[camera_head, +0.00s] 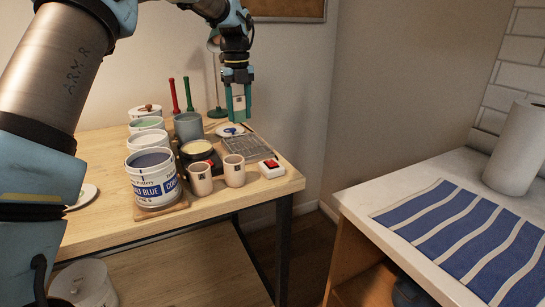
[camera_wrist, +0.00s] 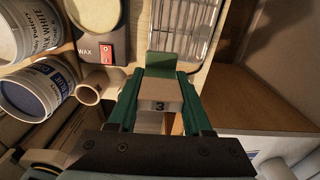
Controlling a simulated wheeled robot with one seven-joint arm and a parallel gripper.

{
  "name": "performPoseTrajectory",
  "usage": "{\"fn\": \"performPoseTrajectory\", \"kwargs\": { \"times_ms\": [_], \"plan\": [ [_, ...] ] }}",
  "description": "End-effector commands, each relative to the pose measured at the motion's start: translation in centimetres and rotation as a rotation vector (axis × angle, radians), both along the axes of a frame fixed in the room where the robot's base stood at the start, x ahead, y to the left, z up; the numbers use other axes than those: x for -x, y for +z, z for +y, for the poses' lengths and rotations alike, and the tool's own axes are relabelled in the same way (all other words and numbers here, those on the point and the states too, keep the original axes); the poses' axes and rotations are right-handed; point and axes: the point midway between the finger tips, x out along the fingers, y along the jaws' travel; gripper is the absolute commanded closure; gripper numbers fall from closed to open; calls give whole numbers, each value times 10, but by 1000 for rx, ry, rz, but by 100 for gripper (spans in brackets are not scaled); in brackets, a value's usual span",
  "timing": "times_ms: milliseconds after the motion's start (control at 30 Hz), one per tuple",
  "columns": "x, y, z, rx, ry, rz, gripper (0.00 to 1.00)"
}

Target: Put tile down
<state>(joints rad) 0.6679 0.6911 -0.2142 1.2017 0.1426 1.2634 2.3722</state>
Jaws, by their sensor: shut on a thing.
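My gripper (camera_head: 238,105) is in the air above the back right of the wooden table, pointing down, in the head view. Its green fingers are shut on a small tile (camera_head: 239,102), pale with a dark mark. In the wrist view my gripper (camera_wrist: 160,108) holds the tile (camera_wrist: 159,91) between both fingers. Its bare pale part carries a "3", and a green upright part shows beyond it. The tile appears clear of the table.
The wooden table (camera_head: 110,226) holds glaze tubs (camera_head: 153,188), two cups (camera_head: 234,175), a wax pot (camera_head: 199,155) and a red switch box (camera_head: 271,168). A white counter (camera_head: 365,205) with a striped cloth (camera_head: 470,235) and paper roll (camera_head: 515,150) stands right, across a gap.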

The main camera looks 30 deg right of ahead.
Motion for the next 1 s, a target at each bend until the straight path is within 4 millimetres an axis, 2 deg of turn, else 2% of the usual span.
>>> {"fn": "performPoseTrajectory", "kwargs": {
  "times_ms": [133,333,567,767,1000],
  "plan": [
    [1,-15,2,-3,-15,3,100],
    [2,-49,2,-2,-15,4,100],
    [2,-68,2,-1,-15,2,100],
    [2,-95,2,-2,-14,3,100],
    [1,-100,2,1,-14,0,100]
  ]
}}
